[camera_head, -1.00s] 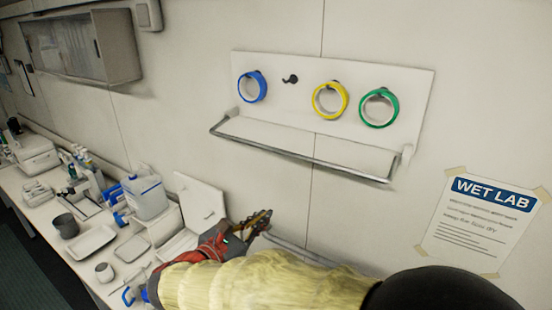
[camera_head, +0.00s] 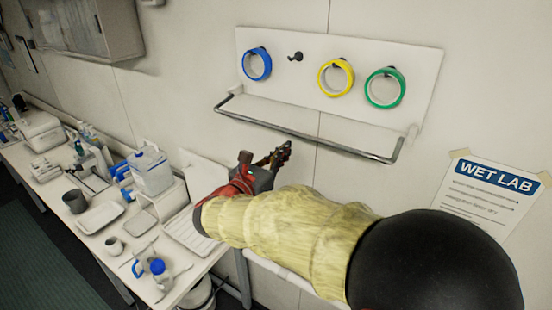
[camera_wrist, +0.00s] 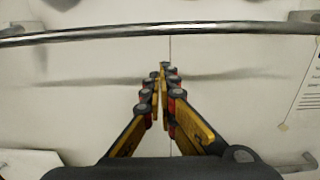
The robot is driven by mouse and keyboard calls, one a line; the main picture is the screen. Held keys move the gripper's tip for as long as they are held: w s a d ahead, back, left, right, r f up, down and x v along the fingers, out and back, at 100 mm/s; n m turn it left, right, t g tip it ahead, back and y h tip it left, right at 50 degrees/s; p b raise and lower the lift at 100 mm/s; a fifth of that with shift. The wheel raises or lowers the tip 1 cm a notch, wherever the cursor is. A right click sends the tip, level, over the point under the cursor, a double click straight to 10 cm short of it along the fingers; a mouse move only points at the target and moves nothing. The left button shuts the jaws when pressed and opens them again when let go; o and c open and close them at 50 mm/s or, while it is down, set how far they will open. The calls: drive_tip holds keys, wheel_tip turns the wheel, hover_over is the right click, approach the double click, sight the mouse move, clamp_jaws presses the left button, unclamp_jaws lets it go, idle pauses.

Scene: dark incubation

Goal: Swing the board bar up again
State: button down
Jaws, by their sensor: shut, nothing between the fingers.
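The board bar (camera_head: 300,132) is a thin metal U-shaped bar hinged at both lower ends of the white wall board (camera_head: 300,105). It hangs out from the wall, low along the board's bottom edge. My gripper (camera_head: 287,146) is just below the bar, left of its middle, with its fingers pointing up towards it. In the wrist view the bar (camera_wrist: 130,35) crosses the top of the picture, and my gripper (camera_wrist: 164,66) has its fingers together, empty, with a visible gap to the bar.
A blue tape roll (camera_head: 257,63), a yellow one (camera_head: 336,78) and a green one (camera_head: 385,88) hang on the board, with an empty hook (camera_head: 295,56). A bench (camera_head: 200,245) with labware stands at left. A WET LAB sheet (camera_head: 490,195) is on the wall at right.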

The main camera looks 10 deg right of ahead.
drive_tip(key=shift+s+a+r, duration=0.2)
drive_tip(key=shift+s+r, duration=0.05)
drive_tip(key=shift+r, duration=0.45)
drive_tip(key=shift+s+a+r, duration=0.2)
drive_tip(key=shift+r, duration=0.45)
drive_tip(key=shift+s, duration=0.15)
drive_tip(key=shift+r+p, duration=0.1)
drive_tip(key=shift+p, duration=0.3)
drive_tip(key=shift+a+r+g+y+p, duration=0.1)
drive_tip(key=shift+r+g+y+p, duration=0.25)
drive_tip(key=shift+p, duration=0.45)
